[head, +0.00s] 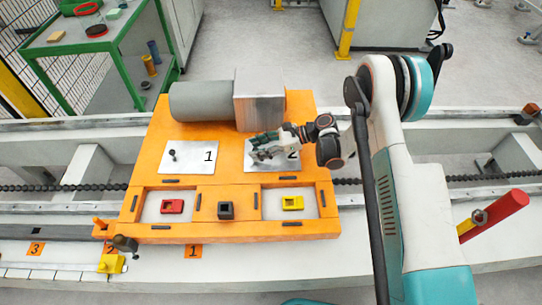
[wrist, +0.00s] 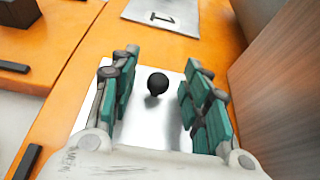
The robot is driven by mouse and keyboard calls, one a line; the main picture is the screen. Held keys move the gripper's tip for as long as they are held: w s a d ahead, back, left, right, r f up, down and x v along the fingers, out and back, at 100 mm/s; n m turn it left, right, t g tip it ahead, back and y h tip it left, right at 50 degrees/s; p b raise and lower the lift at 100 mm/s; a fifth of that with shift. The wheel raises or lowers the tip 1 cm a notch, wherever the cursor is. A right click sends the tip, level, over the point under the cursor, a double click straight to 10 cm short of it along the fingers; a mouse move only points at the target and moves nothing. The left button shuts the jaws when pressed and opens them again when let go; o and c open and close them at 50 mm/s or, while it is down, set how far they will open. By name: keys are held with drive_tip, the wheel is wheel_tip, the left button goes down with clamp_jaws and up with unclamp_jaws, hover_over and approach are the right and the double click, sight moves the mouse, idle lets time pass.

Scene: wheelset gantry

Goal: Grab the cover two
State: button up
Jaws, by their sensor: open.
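Cover two (head: 288,166) is a flat white plate marked 2 on the orange pallet, partly hidden by my gripper in the head view. In the wrist view cover two (wrist: 158,133) lies below my gripper, its black round knob (wrist: 157,84) showing between the two green-padded fingers. My gripper (head: 262,152) is open and empty; it also shows in the wrist view (wrist: 158,68). The fingers stand on either side of the knob with gaps; their height over the plate is hard to tell.
Cover one (head: 180,157), with a black knob, lies to the left. A grey cylinder and metal block (head: 259,100) stand behind cover two, close to my gripper. Red (head: 172,206), dark (head: 226,210) and yellow (head: 292,203) square parts sit in front.

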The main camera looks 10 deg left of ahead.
clamp_jaws()
drive_tip(key=shift+r, duration=0.1)
